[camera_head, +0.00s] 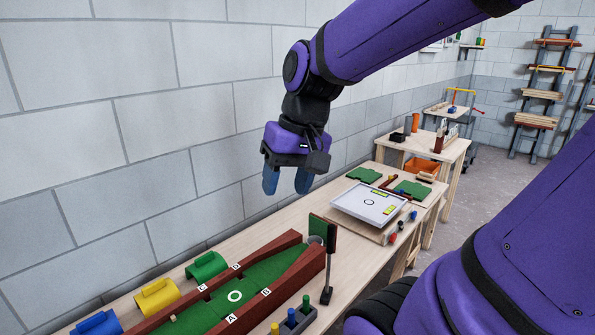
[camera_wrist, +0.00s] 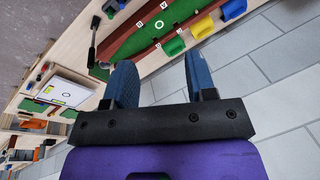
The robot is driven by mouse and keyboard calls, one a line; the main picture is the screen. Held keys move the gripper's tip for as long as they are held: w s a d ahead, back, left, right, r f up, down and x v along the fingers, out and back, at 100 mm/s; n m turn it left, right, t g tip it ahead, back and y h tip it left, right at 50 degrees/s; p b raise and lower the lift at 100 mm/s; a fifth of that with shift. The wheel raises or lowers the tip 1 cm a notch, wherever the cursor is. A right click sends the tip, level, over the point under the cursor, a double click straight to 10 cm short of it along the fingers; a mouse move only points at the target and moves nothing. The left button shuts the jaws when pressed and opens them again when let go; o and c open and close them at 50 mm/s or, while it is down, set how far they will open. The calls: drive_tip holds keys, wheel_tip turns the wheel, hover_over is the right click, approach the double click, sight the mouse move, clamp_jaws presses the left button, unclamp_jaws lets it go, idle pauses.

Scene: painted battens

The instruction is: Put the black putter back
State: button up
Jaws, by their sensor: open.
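The black putter (camera_head: 330,263) stands upright beside the end of the green course, its dark head low on the table. It also shows in the wrist view (camera_wrist: 93,38). The green course (camera_head: 266,274) has reddish-brown side walls, a white ring and letter tags A, B and C. A dark rack (camera_head: 293,322) with several coloured pegs stands at the front of the course. My gripper (camera_head: 287,184) is open and empty, high above the table near the wall, apart from the putter. Its two blue fingers also show in the wrist view (camera_wrist: 160,72).
Yellow (camera_head: 157,297), green (camera_head: 206,266) and blue (camera_head: 97,323) arch-shaped blocks line the wall side of the course. A white framed board (camera_head: 371,205) and green mats (camera_head: 412,189) lie farther along the table. A second table (camera_head: 430,150) stands beyond.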

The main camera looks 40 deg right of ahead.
drive_tip(key=s+a+r+n+t+h, duration=0.1)
drive_tip(key=s+r+n+t+h, duration=0.1)
drive_tip(key=s+r+n+t, duration=0.1)
drive_tip(key=shift+s+a+r+n, duration=0.3)
drive_tip(key=shift+s+a+r, duration=0.1)
drive_tip(key=shift+s, duration=0.35)
idle(0.8)
